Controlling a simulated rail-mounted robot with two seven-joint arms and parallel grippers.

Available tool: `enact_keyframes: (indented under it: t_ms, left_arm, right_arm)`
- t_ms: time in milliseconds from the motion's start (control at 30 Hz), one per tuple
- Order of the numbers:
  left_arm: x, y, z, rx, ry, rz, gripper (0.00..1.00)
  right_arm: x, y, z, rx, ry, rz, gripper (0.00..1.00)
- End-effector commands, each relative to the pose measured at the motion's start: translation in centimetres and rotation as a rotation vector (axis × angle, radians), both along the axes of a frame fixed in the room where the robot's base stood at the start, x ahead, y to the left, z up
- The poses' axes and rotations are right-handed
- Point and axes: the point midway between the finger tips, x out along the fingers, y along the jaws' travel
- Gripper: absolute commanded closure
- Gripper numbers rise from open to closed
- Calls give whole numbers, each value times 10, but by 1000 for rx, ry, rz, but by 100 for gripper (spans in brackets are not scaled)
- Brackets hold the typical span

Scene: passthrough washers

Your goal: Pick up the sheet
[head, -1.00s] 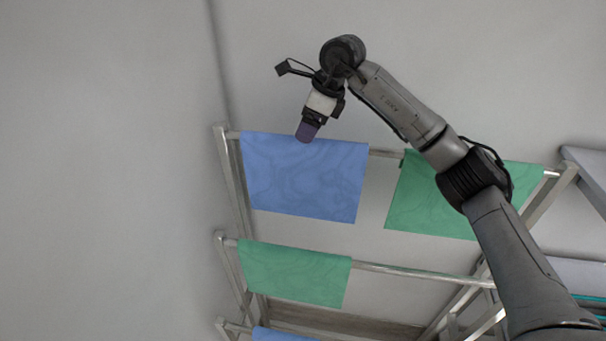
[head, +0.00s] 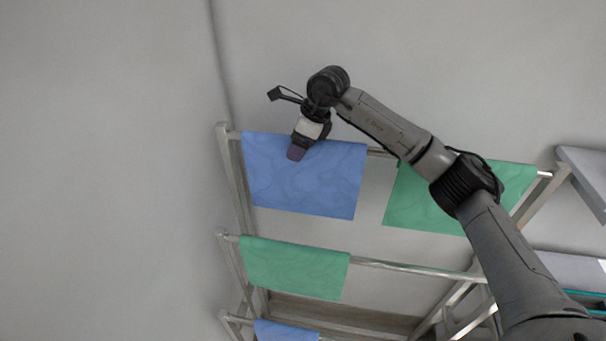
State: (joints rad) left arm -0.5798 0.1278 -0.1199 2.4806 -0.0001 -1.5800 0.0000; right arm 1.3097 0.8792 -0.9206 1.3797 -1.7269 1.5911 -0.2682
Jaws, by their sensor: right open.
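A blue sheet (head: 310,187) hangs over the left part of the rack's top rail. A green sheet (head: 420,203) hangs to its right on the same rail, partly behind my right arm. Another green sheet (head: 293,268) hangs on the middle rail, and a second blue sheet (head: 286,331) shows at the bottom edge. My right gripper (head: 296,154) is open and empty, in front of the upper part of the top blue sheet. I cannot tell whether it touches the cloth. My left gripper is out of view.
The metal drying rack (head: 420,268) has several rails and a slanted frame. A grey shelf or panel (head: 585,170) stands at the right edge. Plain grey wall (head: 100,170) fills the left, with free room there.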

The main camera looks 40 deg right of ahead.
Motion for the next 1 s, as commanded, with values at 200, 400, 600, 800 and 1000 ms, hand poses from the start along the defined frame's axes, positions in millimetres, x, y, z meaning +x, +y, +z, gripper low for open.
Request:
enact_keyframes:
  t_ms: [200, 400, 600, 800, 1000]
  left_arm:
    - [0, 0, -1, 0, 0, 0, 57]
    - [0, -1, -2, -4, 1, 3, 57]
    - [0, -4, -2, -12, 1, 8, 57]
    - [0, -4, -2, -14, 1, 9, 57]
    - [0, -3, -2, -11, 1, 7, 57]
  right_arm:
    - [0, 0, -1, 0, 0, 0, 30]
    - [0, 0, -3, 0, 0, 0, 30]
    - [0, 0, -5, 0, 0, 0, 30]
    - [0, 0, -5, 0, 0, 0, 30]
    - [0, 0, -5, 0, 0, 0, 47]
